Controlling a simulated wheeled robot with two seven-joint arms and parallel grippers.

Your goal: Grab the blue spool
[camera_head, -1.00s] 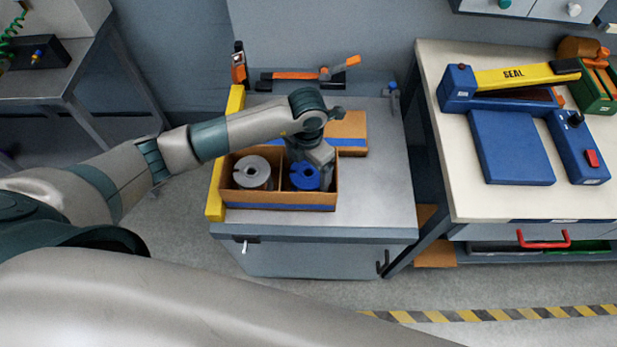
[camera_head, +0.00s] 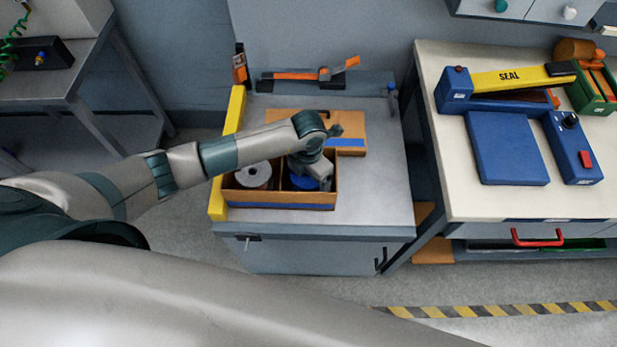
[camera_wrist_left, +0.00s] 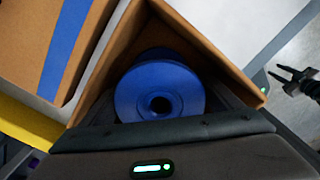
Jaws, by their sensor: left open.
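The blue spool (camera_head: 302,183) sits in the right compartment of an open cardboard box (camera_head: 250,204) on the cart. In the left wrist view the spool (camera_wrist_left: 160,92) lies flange up, its centre hole visible. My left gripper (camera_head: 306,176) reaches down over that compartment and covers part of the spool. In the left wrist view my open left gripper (camera_wrist_left: 168,108) has its dark finger parts low in the compartment, beside the spool; contact cannot be told. My right gripper is not in view.
A grey spool (camera_head: 253,175) fills the left compartment. A closed flat carton (camera_head: 350,135) with blue tape lies behind the box. A yellow bar (camera_head: 226,150) runs along the cart's left edge. The cart top (camera_head: 385,190) is clear at right. A sealer (camera_head: 507,148) stands on the right table.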

